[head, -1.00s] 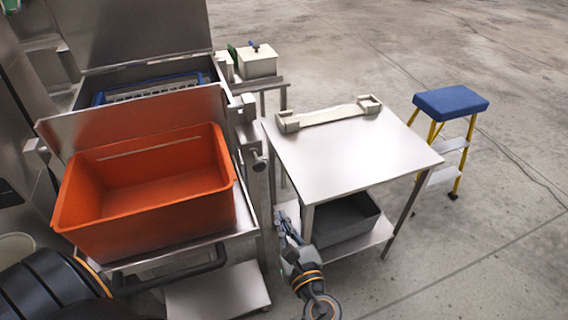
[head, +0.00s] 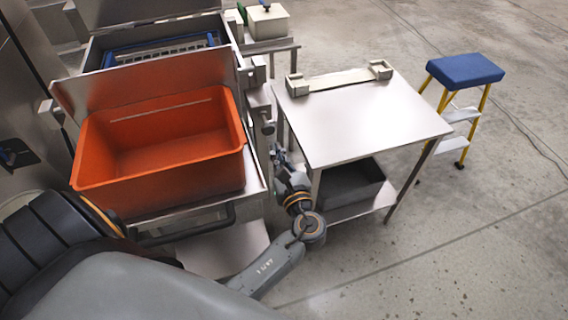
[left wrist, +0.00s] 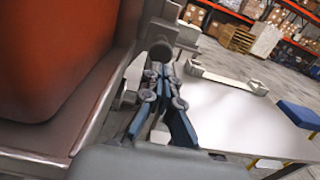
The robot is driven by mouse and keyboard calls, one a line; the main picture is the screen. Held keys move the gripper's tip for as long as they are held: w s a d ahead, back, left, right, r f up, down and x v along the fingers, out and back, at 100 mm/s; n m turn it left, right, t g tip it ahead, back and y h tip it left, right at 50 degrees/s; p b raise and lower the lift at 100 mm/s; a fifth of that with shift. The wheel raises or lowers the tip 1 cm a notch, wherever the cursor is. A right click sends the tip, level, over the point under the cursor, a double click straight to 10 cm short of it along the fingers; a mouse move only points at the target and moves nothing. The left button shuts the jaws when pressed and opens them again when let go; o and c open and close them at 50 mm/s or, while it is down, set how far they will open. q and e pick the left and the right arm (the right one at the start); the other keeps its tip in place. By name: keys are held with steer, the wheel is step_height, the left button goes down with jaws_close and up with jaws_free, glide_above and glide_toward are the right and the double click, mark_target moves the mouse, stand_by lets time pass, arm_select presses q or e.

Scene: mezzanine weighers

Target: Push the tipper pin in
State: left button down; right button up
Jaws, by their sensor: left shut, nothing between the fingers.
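The tipper pin (head: 268,127) is a grey pin with a round knob, on the right side of the steel tipper frame. In the left wrist view its dark round knob (left wrist: 160,51) shows just past the fingertips. My left gripper (head: 278,153) is shut and empty, just in front of the pin and slightly below it in the head view. In the left wrist view its blue-grey fingers (left wrist: 165,73) point at the knob; I cannot tell whether they touch it. How deep the pin sits is not clear. My right gripper is out of view.
An orange tub (head: 160,187) sits on the tipper, left of the gripper. A steel table (head: 365,125) stands close on the right, with a grey bin (head: 350,188) on its lower shelf. A blue-topped step stool (head: 465,70) stands farther right. Open floor lies at front right.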

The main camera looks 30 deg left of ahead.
mark_target(268, 130)
arm_select(q)
steer(key=shift+p+x, duration=0.55)
steer(key=shift+x, duration=1.95)
steer(key=shift+x, duration=1.45)
steer(key=shift+r, duration=0.1)
